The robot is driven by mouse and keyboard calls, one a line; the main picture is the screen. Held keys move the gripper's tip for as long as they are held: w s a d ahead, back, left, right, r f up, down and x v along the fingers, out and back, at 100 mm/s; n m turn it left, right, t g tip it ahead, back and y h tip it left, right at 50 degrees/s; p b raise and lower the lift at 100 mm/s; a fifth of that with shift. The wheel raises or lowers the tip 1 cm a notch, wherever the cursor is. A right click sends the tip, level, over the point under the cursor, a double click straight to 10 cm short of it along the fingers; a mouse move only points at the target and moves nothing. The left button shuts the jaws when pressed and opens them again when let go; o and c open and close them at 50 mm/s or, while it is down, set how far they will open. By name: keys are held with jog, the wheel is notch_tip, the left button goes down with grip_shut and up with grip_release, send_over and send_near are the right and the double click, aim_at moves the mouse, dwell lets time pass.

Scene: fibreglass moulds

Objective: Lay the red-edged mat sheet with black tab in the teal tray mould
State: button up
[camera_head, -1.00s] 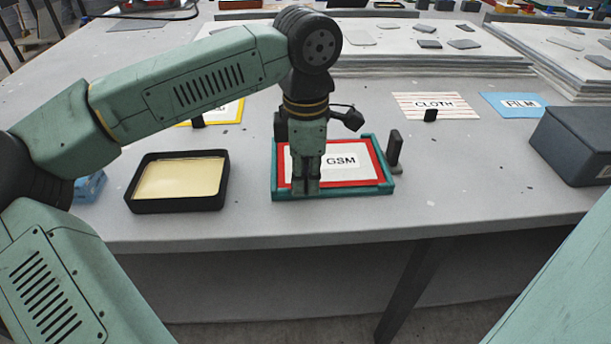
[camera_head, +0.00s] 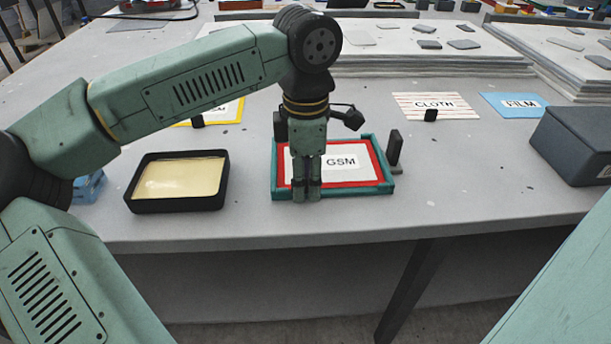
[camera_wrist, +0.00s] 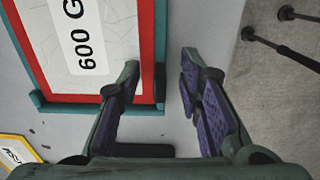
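The red-edged mat sheet (camera_head: 360,172), marked GSM, lies flat inside the teal tray mould (camera_head: 383,162). In the wrist view the sheet (camera_wrist: 112,25) sits within the tray's teal wall (camera_wrist: 160,25), with its red edge along that wall. My gripper (camera_head: 306,197) is at the near left part of the tray, pointing down. In the wrist view my gripper (camera_wrist: 160,62) has its fingers spread apart beside the tray's edge, with no sheet clearly pinched between them.
A black tray (camera_head: 177,204) with a cream fill stands to the left. A dark upright block (camera_head: 394,148) stands just right of the mould. A CLOTH sheet (camera_head: 460,106), a FILM sheet (camera_head: 512,105) and a dark box (camera_head: 575,145) lie further right. The table's front edge is near.

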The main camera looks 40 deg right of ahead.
notch_tip(320, 180, up, 12)
dwell(0.6)
jog(key=shift+s, duration=0.1)
dwell(0.4)
